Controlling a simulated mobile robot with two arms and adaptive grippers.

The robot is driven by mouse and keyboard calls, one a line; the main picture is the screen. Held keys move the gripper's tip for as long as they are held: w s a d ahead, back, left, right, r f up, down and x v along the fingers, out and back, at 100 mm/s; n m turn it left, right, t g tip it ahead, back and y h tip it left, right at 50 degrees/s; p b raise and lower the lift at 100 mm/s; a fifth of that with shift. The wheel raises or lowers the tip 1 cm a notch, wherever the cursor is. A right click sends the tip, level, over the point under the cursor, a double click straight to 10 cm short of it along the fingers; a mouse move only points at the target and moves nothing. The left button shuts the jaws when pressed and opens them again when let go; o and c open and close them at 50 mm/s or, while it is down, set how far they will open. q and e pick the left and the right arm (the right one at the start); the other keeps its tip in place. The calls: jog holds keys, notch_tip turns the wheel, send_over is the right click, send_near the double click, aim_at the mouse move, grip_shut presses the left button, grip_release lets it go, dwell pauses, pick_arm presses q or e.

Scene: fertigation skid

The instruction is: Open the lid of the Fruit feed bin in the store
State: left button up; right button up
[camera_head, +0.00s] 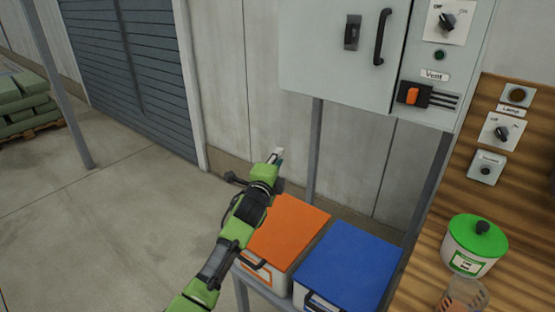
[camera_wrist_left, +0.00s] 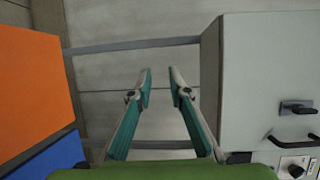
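Two feed bins stand side by side, one with an orange lid (camera_head: 287,229) and one with a blue lid (camera_head: 350,266). Both lids look shut. The labels on their fronts are too small to read, so I cannot tell which is the Fruit bin. My left gripper (camera_head: 277,158) is beyond the far edge of the orange lid, near the wall, touching neither bin. In the left wrist view my left gripper (camera_wrist_left: 160,76) has its fingers apart with nothing between them; the orange lid (camera_wrist_left: 35,90) and blue lid (camera_wrist_left: 52,155) are to the left. My right gripper is not in view.
A grey cabinet (camera_head: 325,60) with handle and switches hangs above the bins. A wooden panel or counter at the right holds a white pot with a green lid (camera_head: 482,233) and a clear container (camera_head: 462,298). A grey post (camera_head: 314,150) stands behind the bins.

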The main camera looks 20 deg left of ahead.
pick_arm(q)
grip_shut()
grip_release()
jog(key=s, duration=1.2)
jog(key=shift+d+r, duration=0.3)
jog(key=shift+r, duration=0.15)
